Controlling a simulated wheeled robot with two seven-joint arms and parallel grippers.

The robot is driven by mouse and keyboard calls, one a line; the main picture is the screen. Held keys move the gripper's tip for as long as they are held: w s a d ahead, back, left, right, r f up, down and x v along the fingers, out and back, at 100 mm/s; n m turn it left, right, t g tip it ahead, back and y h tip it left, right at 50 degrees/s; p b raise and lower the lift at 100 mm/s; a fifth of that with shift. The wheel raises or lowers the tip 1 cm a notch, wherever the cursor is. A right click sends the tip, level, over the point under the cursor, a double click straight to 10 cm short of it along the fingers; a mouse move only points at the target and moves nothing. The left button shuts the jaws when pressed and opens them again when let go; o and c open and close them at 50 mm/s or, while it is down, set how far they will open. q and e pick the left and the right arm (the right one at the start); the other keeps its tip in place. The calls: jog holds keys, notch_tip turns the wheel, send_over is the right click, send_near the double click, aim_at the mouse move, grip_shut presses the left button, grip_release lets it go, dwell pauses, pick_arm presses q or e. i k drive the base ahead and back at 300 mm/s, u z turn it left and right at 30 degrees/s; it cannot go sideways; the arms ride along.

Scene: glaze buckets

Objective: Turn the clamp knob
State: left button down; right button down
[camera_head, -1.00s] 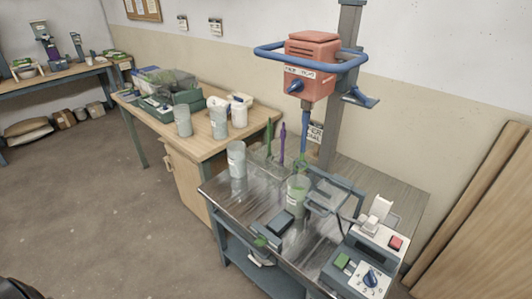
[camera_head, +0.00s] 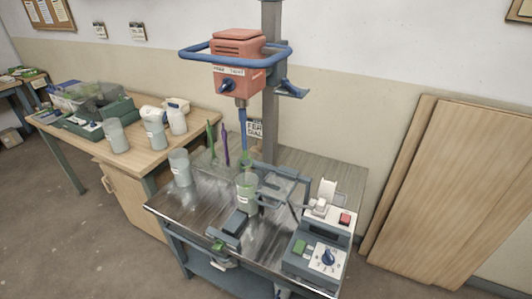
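The red mixer head (camera_head: 238,62) is mounted on a grey upright column (camera_head: 271,110) behind the metal-topped bench. A blue knob (camera_head: 227,85) sits on its front face under a small white label that seems to read "FREE" and "TIGHT"; this looks like the clamp knob. A blue ring handle (camera_head: 193,56) surrounds the head, and a blue shaft reaches down from it toward a greenish container (camera_head: 247,186). Neither of my grippers shows in the view, and nothing touches the knob.
A grey bucket (camera_head: 181,168) stands at the bench's left. A wooden table (camera_head: 190,106) with several containers is behind left. Wooden boards (camera_head: 455,190) lean right.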

aim_at(219, 245)
jog(key=z, duration=0.35)
jog(key=k, duration=0.45)
jog(key=z, duration=1.05)
jog(key=k, duration=0.95)
jog(key=i, duration=0.8)
jog(key=u, duration=0.45)
